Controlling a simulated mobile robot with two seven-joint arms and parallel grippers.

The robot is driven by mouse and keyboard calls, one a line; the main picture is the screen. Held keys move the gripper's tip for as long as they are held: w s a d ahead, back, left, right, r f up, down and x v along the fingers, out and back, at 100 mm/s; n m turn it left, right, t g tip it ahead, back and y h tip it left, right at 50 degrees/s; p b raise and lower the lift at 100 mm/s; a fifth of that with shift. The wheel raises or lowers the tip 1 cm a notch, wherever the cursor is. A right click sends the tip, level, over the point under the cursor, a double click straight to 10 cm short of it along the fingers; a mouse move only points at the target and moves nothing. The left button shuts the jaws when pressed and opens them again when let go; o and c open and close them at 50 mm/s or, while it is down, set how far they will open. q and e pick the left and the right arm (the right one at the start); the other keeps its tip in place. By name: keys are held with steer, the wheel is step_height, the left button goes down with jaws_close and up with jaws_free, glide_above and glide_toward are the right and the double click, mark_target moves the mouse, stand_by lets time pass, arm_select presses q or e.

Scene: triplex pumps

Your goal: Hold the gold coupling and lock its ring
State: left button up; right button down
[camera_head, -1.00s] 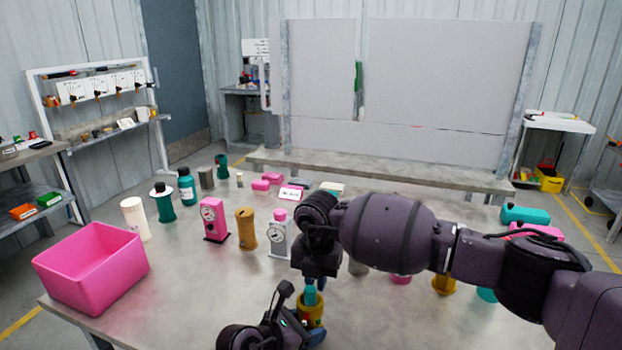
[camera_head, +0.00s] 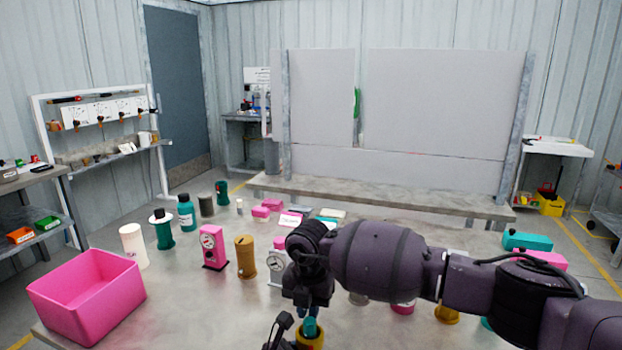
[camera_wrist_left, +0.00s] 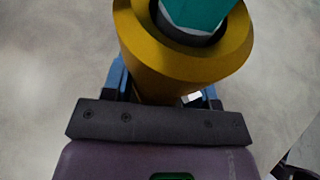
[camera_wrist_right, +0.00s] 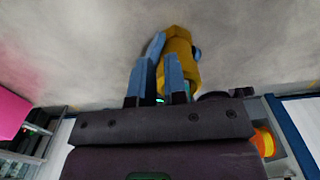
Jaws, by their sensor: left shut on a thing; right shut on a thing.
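The gold coupling (camera_head: 311,341) stands upright at the bottom edge of the head view, its lower part cut off. A faceted teal piece (camera_head: 310,326) rises from its dark-rimmed top opening. The left wrist view shows the gold body (camera_wrist_left: 185,66) close up with the teal piece (camera_wrist_left: 196,10) in it. My left gripper (camera_wrist_left: 160,88) is shut around the gold body, its blue fingers on both sides. My right gripper (camera_wrist_right: 157,75) is above the coupling with its fingers close together. It is shut on the teal piece (camera_wrist_right: 160,98), mostly hidden between the fingers. No separate ring can be told apart.
A pink bin (camera_head: 88,296) stands at the table's left. A pink gauge unit (camera_head: 213,247), another gold cylinder (camera_head: 246,258) and several bottles stand behind it. My right arm covers the table's middle right. Bare tabletop (camera_head: 200,315) lies between bin and coupling.

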arm_select(q)
steer(key=shift+o, duration=0.2)
steer(key=shift+s+d, duration=0.15)
steer(key=shift+d, duration=0.3)
arm_select(e)
steer(key=shift+a+f, duration=0.2)
steer(key=shift+f, duration=0.8)
arm_select(q)
steer(key=shift+f, duration=0.1)
steer(key=shift+w+a+f, duration=0.1)
steer(key=shift+w+a, duration=0.1)
steer(key=shift+a, duration=0.15)
steer(key=shift+c, duration=0.2)
arm_select(e)
step_height(320, 180, up, 7)
steer(key=shift+w, duration=0.25)
steer(key=shift+d, duration=0.1)
